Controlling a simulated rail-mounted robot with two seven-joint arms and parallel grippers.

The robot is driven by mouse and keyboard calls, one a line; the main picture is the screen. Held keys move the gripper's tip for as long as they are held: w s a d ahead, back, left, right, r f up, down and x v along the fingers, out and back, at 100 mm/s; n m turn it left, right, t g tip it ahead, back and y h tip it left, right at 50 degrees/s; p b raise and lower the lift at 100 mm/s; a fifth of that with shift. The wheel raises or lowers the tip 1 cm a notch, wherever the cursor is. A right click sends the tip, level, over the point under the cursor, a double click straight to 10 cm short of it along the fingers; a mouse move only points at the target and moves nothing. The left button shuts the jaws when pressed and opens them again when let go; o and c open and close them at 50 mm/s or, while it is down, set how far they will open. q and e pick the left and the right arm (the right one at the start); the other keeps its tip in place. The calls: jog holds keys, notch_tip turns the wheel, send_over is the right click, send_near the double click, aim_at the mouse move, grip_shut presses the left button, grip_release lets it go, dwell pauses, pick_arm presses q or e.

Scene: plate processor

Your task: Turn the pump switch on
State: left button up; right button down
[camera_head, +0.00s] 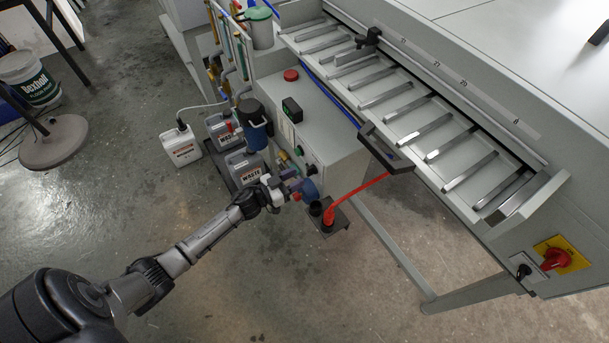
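A grey control box (322,133) stands left of the plate processor. Its front carries a small black knob (311,169), a black display (292,110) and a red button (291,75) on top. I cannot read any label that says which control is the pump switch. Another small black knob (523,271) is on the processor's right end panel, beside a red rotary switch (555,259) on a yellow plate. My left gripper (299,188) is low in front of the control box, close to the black knob; its fingers are too small and cluttered to judge. My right gripper is out of view.
A blue round part (309,190) and a red hose (355,190) on a dark stand (336,222) are close to the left gripper. A black handle (385,149) juts from the processor. The front floor is clear.

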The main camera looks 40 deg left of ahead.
aim_at(307, 172)
pick_arm(q)
jog(key=shift+b+x, duration=0.5)
jog(key=shift+x, duration=1.5)
grip_shut()
